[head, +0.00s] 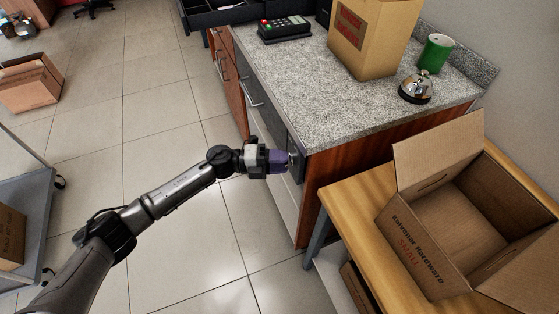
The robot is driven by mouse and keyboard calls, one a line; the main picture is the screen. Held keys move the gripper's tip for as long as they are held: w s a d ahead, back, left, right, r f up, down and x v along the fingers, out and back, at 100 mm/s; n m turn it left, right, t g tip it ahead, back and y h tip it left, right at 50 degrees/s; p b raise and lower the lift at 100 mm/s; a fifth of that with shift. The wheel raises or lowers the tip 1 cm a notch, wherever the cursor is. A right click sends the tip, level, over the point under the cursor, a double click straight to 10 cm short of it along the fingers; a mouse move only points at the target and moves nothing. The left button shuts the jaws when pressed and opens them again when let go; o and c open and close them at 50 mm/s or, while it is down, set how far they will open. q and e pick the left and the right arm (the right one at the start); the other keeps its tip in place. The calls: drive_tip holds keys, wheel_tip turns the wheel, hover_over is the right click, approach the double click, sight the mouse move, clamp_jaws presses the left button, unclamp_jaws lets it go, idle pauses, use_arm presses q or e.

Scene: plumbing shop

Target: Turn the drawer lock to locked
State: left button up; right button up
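My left arm reaches in from the lower left, and its gripper (287,161) is at the drawer front (296,174) near the right end of the counter's cabinet. A small metallic bit, perhaps the lock, shows at the fingertips. The gripper hides most of this spot, so I cannot tell the lock's position or whether the fingers are closed on it. My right gripper is not in view.
The speckled counter (310,90) carries a card terminal (284,30), a cardboard box (372,38), a bell (416,87) and a green cup (436,53). A wooden table (352,205) with an open carton (440,245) stands close right.

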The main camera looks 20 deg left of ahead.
use_arm(q)
drive_tip(key=shift+a, duration=0.1)
drive_tip(key=v, duration=1.3)
drive_tip(key=shift+a, duration=0.3)
drive_tip(key=shift+s+r, duration=0.1)
drive_tip(key=shift+s, duration=0.05)
